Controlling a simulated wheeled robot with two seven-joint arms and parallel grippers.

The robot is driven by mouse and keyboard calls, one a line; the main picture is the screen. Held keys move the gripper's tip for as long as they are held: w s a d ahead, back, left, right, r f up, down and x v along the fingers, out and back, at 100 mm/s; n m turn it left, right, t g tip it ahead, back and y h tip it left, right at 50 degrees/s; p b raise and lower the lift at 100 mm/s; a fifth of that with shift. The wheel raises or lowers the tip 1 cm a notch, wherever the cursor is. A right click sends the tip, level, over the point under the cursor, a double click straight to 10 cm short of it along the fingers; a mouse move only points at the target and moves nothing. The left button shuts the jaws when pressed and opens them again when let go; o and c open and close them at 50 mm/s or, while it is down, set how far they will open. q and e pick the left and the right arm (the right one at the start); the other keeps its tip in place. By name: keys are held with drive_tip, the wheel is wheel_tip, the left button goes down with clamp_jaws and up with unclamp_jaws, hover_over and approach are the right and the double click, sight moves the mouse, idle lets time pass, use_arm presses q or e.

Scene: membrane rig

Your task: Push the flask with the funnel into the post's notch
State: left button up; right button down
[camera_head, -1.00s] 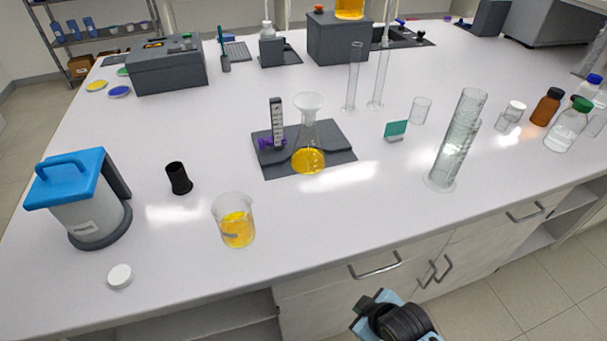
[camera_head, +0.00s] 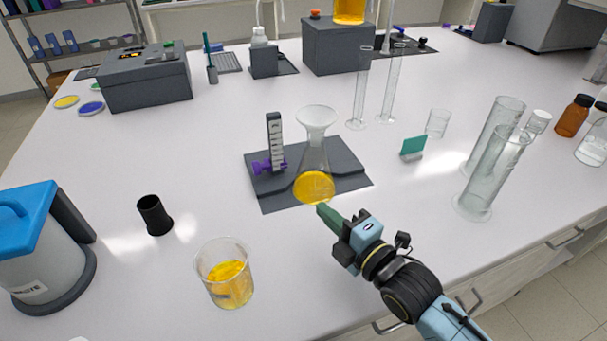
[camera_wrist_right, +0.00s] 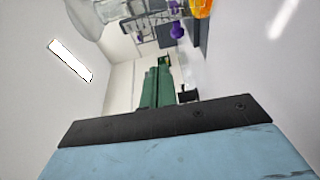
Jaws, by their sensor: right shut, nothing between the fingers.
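The flask (camera_head: 314,184) holds yellow liquid and stands upright on the dark base plate (camera_head: 345,179). A clear funnel (camera_head: 316,117) sits in its mouth. The post (camera_head: 275,143) with pale markings and a purple clamp (camera_head: 268,166) stands on the plate, left of and a little behind the flask. My right gripper (camera_head: 321,208) is shut and empty, its green fingertips just in front of the flask; I cannot tell whether they touch it. In the right wrist view the shut fingers (camera_wrist_right: 156,86) point ahead, with yellow liquid at the top right. My left gripper is not in view.
A beaker of yellow liquid (camera_head: 226,276) and a black cup (camera_head: 154,215) stand at front left. The bench between beaker and plate is clear.

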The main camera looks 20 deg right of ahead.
sight(310, 168)
drive_tip(key=shift+w+a+r, duration=0.15)
drive_tip(key=shift+w, duration=0.1)
drive_tip(key=shift+w+a+r, duration=0.1)
drive_tip(key=shift+w+a, duration=0.05)
drive_tip(key=shift+w, duration=0.15)
drive_tip(key=x, duration=0.8)
drive_tip(key=shift+a, duration=0.1)
drive_tip(key=w+d, duration=0.2)
drive_tip(key=shift+d, duration=0.4)
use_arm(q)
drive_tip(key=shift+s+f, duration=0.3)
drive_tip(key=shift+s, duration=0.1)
use_arm(e)
drive_tip(key=shift+w+d, duration=0.25)
drive_tip(key=shift+d, duration=0.05)
drive_tip(key=shift+w+d, duration=0.45)
drive_tip(key=shift+d, duration=0.3)
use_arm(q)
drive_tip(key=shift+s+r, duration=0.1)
